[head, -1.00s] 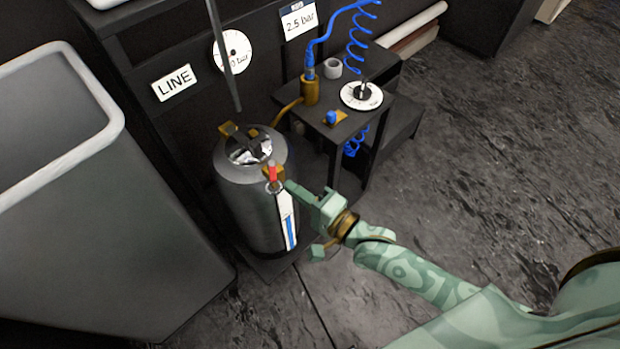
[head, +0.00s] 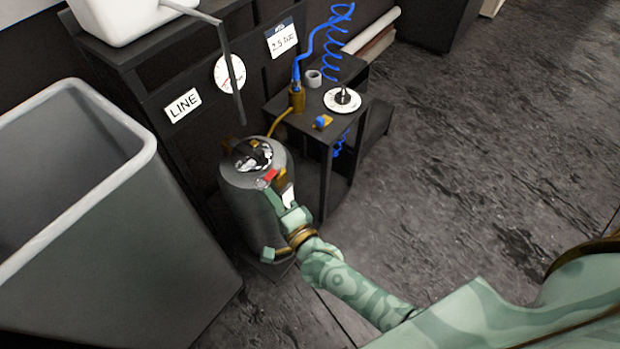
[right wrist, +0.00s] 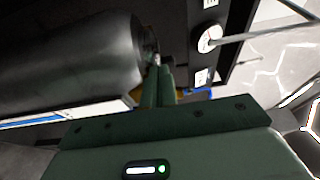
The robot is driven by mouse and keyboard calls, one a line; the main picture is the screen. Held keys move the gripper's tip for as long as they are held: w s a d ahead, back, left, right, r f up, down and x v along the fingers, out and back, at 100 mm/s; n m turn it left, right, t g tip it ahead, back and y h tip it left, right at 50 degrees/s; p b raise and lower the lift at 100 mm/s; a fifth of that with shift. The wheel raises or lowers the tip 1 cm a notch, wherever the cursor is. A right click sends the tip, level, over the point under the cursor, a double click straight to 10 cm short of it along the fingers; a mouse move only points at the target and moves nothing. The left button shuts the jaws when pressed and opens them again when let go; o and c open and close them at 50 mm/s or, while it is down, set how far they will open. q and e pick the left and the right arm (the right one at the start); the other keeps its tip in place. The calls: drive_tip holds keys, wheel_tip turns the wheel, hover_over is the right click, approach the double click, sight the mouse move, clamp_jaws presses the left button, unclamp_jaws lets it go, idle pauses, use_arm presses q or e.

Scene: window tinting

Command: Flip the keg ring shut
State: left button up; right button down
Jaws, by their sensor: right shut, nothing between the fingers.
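The grey keg (head: 245,205) stands upright beside the small black stand, and its dark curved side also fills the upper left of the right wrist view (right wrist: 70,65). Its top carries a dark and silver fitting (head: 252,154). At the near top edge is a small red lever (head: 266,180), tilted to the left, next to a brass part (head: 281,178). My right gripper (head: 271,194) is shut and empty, its fingertips right at the red lever. I cannot tell whether they touch it. In the right wrist view the fingers (right wrist: 158,82) lie together beside the keg's end. My left gripper is out of view.
A large grey bin (head: 110,220) stands left of the keg. The black stand (head: 290,112) with a white dial (head: 342,100) and blue coiled hose (head: 342,40) is behind right. A thin grey pipe (head: 232,85) hangs above the keg. The floor at right is clear.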

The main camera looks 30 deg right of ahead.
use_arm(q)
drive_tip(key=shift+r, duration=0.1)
use_arm(e)
drive_tip(key=shift+w+a, duration=0.15)
drive_tip(key=shift+a, duration=0.15)
drive_tip(key=shift+a+r, duration=0.1)
drive_tip(key=shift+a, duration=0.05)
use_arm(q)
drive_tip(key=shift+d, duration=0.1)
